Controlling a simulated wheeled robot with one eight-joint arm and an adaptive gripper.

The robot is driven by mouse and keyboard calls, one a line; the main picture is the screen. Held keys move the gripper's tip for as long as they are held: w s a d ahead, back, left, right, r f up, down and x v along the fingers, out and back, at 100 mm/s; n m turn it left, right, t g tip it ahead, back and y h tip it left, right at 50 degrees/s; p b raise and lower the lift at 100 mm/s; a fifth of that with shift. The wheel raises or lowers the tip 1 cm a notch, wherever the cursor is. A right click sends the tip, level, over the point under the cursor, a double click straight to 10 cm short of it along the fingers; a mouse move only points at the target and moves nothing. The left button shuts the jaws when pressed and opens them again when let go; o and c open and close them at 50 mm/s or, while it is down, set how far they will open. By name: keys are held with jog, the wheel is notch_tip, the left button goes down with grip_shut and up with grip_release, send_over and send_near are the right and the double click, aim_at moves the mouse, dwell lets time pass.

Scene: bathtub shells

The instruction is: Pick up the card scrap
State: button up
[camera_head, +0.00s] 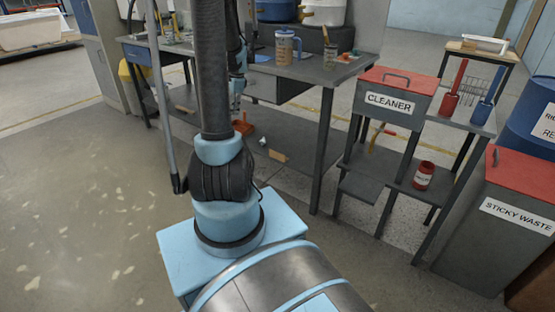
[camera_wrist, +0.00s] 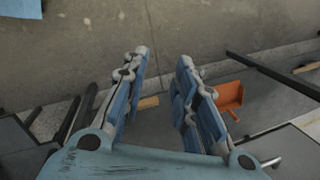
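I cannot pick out the card scrap for certain. A small tan piece (camera_head: 277,156) lies on the low shelf under the workbench in the head view. A tan piece also shows low between my fingers in the wrist view (camera_wrist: 148,102), and I cannot tell if it is card. My gripper (camera_wrist: 163,57) is open and empty, its two blue-padded fingers apart above the floor and the bench edge. In the head view my gripper (camera_head: 237,92) is partly hidden behind my arm, near the bench's front edge.
An orange dustpan-like thing (camera_wrist: 230,96) is right of my fingers. A cleaner bin (camera_head: 392,98), red can (camera_head: 424,175) and sticky waste bin (camera_head: 505,215) stand right. Floor at left is clear.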

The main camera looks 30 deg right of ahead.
jog(key=w+d+f+m, duration=0.4)
jog(key=d+f+m, duration=0.1)
jog(key=d+f, duration=0.5)
jog(key=m+t, duration=0.2)
jog(key=m, duration=0.6)
send_near(277, 153)
jog(key=x, duration=0.4)
jog(key=shift+w+f, duration=0.25)
jog(key=shift+w, duration=0.1)
jog(key=shift+x, duration=2.4)
jog(key=shift+f, duration=0.2)
jog(key=shift+f, duration=0.25)
jog(key=shift+c, duration=0.6)
grip_shut()
